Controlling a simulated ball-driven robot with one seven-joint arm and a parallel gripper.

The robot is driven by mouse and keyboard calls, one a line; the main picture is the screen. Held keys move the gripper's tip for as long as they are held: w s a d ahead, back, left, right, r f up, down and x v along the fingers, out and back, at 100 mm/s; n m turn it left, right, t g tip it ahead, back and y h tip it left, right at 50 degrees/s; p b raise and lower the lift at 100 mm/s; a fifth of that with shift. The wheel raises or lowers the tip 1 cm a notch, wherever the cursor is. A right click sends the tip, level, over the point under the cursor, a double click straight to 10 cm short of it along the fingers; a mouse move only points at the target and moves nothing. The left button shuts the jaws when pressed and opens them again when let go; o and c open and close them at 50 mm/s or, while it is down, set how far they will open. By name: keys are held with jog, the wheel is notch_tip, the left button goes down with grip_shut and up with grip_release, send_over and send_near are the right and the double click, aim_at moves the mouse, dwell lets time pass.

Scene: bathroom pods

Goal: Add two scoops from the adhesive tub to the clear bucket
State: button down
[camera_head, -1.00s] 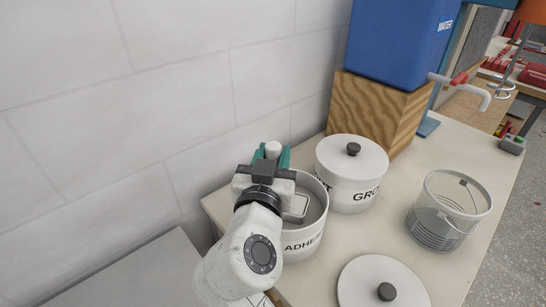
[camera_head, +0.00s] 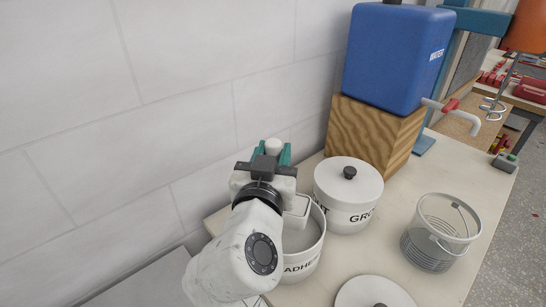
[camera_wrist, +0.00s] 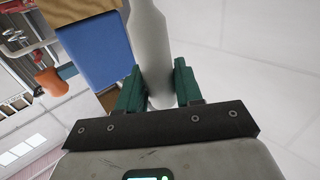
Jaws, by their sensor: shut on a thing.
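My gripper (camera_head: 272,153) is shut on the pale handle of a scoop, with its green fingers on either side; the handle also shows in the wrist view (camera_wrist: 150,50). The scoop's squarish pale head (camera_head: 298,212) shows beside my wrist, over the back part of the open adhesive tub (camera_head: 302,267). I cannot tell whether the scoop holds anything. The tub is white and round with grey contents, and my arm covers its left side. The clear bucket (camera_head: 432,250) stands upright to the right, apart from the scoop, and looks empty.
A lidded white grout tub (camera_head: 343,216) stands between the adhesive tub and the bucket, further back. A loose white lid (camera_head: 350,295) lies at the front. Behind are a wooden block (camera_head: 370,137) and a blue water tank (camera_head: 392,60) with a tap. The wall is close on the left.

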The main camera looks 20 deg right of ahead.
aim_at(273, 142)
jog(key=shift+r+p, duration=0.9)
jog(key=shift+r, duration=0.8)
